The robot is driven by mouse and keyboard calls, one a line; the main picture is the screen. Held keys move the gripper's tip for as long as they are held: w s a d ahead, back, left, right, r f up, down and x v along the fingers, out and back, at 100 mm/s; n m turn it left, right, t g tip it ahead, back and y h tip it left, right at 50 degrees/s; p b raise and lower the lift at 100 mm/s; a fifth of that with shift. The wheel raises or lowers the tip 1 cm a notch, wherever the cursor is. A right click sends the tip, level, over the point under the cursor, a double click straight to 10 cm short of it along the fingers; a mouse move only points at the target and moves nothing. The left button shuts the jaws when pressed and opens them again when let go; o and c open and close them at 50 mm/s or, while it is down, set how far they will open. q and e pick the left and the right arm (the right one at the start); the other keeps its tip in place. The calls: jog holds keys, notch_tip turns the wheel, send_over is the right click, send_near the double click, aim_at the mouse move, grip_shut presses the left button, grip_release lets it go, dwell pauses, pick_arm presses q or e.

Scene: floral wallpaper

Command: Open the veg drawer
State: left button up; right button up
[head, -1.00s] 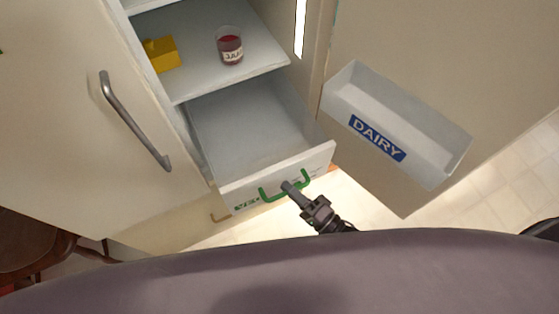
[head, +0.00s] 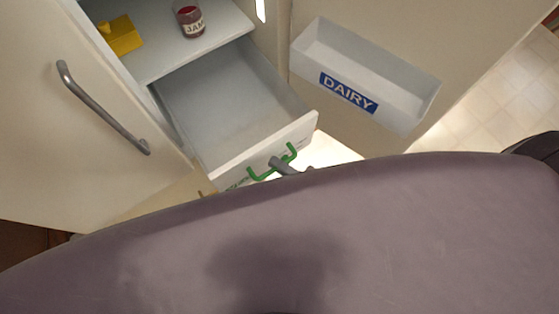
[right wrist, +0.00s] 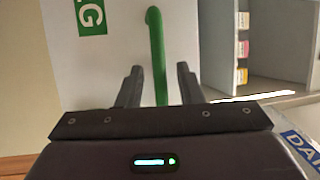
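The veg drawer (head: 235,105) is pulled out below a shelf in the fridge, and its inside looks empty. Its white front carries a green handle (head: 256,177) and green lettering, partly hidden by my body in the head view. My right gripper (head: 279,164) is at the handle. In the right wrist view, the fingers of my right gripper (right wrist: 160,88) stand apart on either side of the green handle bar (right wrist: 157,50), with a gap showing on both sides. My left gripper is not in view.
A jam jar (head: 190,20) and a yellow item (head: 122,36) stand on the shelf (head: 160,50) above. The open door with a white DAIRY bin (head: 395,85) is at the right. A closed panel with a grey handle (head: 103,110) is at the left.

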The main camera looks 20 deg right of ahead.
jog(key=b+v, duration=0.2)
jog(key=v, duration=0.5)
jog(key=shift+s+d, duration=0.2)
jog(key=shift+s, duration=0.1)
jog(key=shift+f, duration=0.1)
